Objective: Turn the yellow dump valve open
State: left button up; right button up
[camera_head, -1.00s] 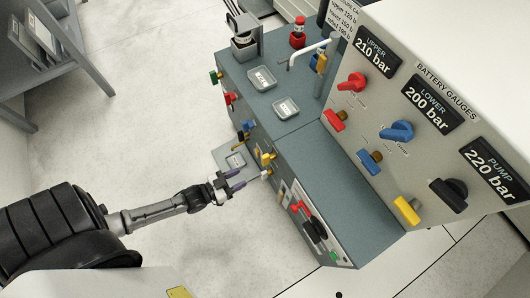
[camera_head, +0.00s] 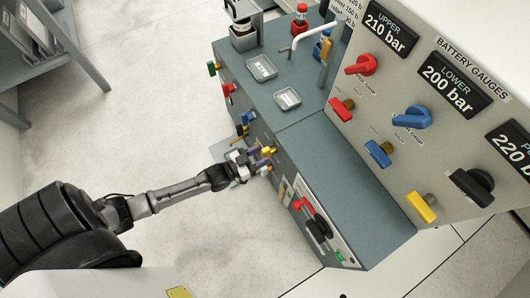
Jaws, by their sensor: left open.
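A small yellow valve handle (camera_head: 268,151) sits on the front face of the grey-blue cabinet, low in the middle of the view. My left gripper (camera_head: 260,160) comes in from the left and is open right at this handle. Its purple fingertips are at the handle's near side; whether they touch it I cannot tell, and they hide part of it. No label naming either yellow handle is readable. My right gripper is not in view.
The gauge panel (camera_head: 400,80) carries red and blue handles. The cabinet front (camera_head: 225,75) also has green, red and blue handles, and red and black levers (camera_head: 310,215) to the right of my gripper. Two trays lie on the cabinet top.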

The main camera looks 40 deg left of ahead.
pick_arm(q)
jog(key=shift+b+x, duration=0.3)
jog(key=shift+x, duration=0.85)
jog(key=shift+c, duration=0.3)
grip_shut()
